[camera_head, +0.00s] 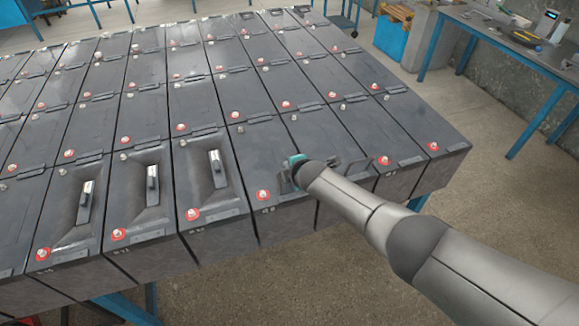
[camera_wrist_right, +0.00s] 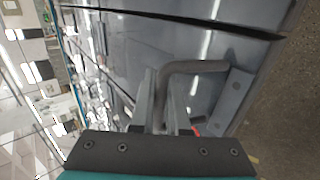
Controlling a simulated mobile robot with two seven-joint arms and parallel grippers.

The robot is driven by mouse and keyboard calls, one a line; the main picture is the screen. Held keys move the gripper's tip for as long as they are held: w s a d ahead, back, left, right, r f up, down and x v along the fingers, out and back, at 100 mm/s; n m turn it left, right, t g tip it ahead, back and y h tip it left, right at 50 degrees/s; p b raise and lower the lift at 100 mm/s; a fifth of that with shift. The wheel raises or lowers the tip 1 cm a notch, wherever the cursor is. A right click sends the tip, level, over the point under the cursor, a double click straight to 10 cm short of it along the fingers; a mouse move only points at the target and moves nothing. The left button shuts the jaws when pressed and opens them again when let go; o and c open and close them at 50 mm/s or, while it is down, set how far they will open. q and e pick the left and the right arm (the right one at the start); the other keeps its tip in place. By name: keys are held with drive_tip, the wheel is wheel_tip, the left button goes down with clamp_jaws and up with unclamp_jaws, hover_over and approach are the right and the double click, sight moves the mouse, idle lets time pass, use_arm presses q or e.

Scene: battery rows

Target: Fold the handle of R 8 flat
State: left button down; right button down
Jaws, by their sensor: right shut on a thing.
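My right gripper (camera_head: 291,176) reaches in from the right over the front row of dark grey batteries. In the right wrist view its two fingers (camera_wrist_right: 160,95) are shut on a dark, bent bar handle (camera_wrist_right: 195,67). The handle also shows in the head view (camera_head: 350,160), just right of the gripper and low over the battery top. I cannot tell whether it lies fully flat. The gripper and arm hide part of the battery (camera_head: 335,138) under it. The battery's label is too small to read for certain. My left gripper is not in view.
Three front-row batteries to the left have recessed tops with light upright grips (camera_head: 152,184). Red-capped terminals (camera_head: 263,195) stick up on the batteries. A blue-legged workbench (camera_head: 500,40) stands at the back right. Open floor (camera_head: 480,240) lies to the right.

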idle(0.4)
drive_tip(key=c, duration=0.9)
unclamp_jaws()
drive_tip(key=p+v, duration=0.2)
drive_tip(key=v, duration=0.1)
drive_tip(key=shift+w+p, duration=0.1)
drive_tip(key=shift+p, duration=0.25)
drive_tip(key=shift+p+v, duration=0.45)
drive_tip(key=shift+v, duration=0.7)
drive_tip(key=shift+s+d+r, duration=0.15)
drive_tip(key=shift+s+r, duration=0.2)
drive_tip(key=shift+s, duration=0.15)
drive_tip(key=shift+v, duration=4.45)
